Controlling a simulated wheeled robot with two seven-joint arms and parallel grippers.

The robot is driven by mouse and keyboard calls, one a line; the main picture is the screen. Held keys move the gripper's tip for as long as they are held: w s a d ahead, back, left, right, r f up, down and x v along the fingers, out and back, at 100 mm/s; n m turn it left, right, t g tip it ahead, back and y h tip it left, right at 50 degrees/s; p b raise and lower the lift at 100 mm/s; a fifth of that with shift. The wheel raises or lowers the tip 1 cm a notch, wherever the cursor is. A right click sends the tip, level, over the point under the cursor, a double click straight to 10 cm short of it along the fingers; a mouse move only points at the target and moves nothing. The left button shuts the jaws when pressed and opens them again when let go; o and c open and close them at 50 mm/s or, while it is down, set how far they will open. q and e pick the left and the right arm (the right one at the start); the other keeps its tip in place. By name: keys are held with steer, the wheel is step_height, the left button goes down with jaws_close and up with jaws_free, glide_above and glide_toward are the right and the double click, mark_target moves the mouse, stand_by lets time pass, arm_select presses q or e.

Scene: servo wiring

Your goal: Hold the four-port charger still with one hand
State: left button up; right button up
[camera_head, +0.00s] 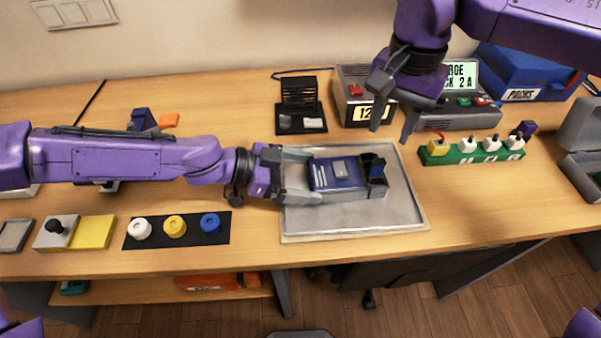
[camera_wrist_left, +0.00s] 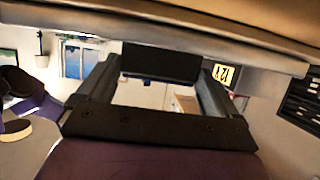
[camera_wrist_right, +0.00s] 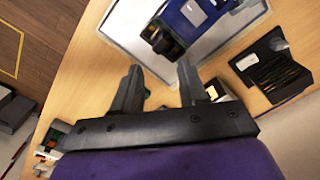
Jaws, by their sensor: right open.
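The blue and grey device (camera_head: 341,175), which I take to be the charger, lies on the grey tray (camera_head: 408,213). Dark upright parts stand at its right end; its ports cannot be counted. My left gripper (camera_head: 308,178) reaches in from the left, with one finger along each long side of the device's left end. In the left wrist view a dark block (camera_wrist_left: 160,62) fills the gap between the fingertips. My right gripper (camera_head: 393,120) is open and empty above the tray's back edge. The right wrist view shows its fingers apart, with the device (camera_wrist_right: 190,20) beyond them.
A green strip (camera_head: 475,152) with yellow and white plugs stands to the right. A black mat (camera_head: 192,241) with coloured rings lies at the front left.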

mark_target(379, 161)
arm_select(q)
steer(key=shift+c, duration=1.4)
arm_select(e)
steer(key=shift+o, duration=1.4)
steer(key=m, duration=0.7)
steer(key=shift+r, duration=0.25)
step_height(379, 161, down, 11)
steer(key=m, duration=2.1)
steer(key=shift+r, duration=0.1)
